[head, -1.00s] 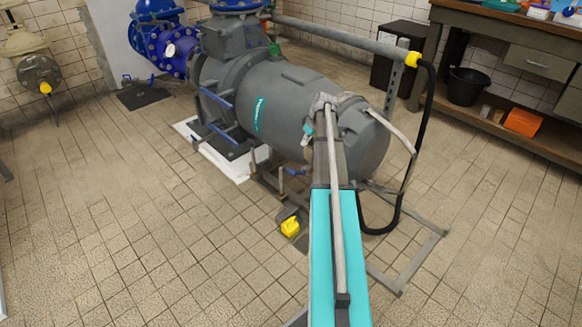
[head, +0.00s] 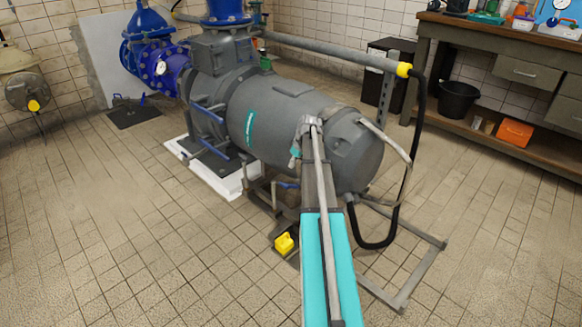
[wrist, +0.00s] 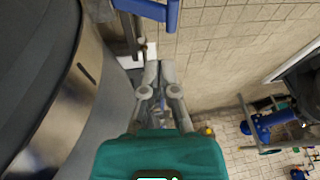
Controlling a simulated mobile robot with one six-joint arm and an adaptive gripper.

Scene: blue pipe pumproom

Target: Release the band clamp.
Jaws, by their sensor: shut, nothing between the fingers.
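The large grey pump body (head: 285,115) lies across the middle of the head view. In the wrist view a brownish metal band (wrist: 62,118) with a dark slot curves along the grey cylinder at left; I cannot tell for sure that it is the band clamp. A blue handle (wrist: 150,10) shows at the top edge of the wrist view, beyond my fingertips. My gripper (wrist: 160,68) is shut and empty, beside the cylinder and apart from the handle. In the head view my arm hides the gripper's fingers and part of the pump.
Blue bars (head: 208,114) stick out from the pump's side. A yellow can (head: 285,243) stands on the floor near my arm. A black hose (head: 378,243) and metal frame (head: 405,290) are at right. The tiled floor at left is clear.

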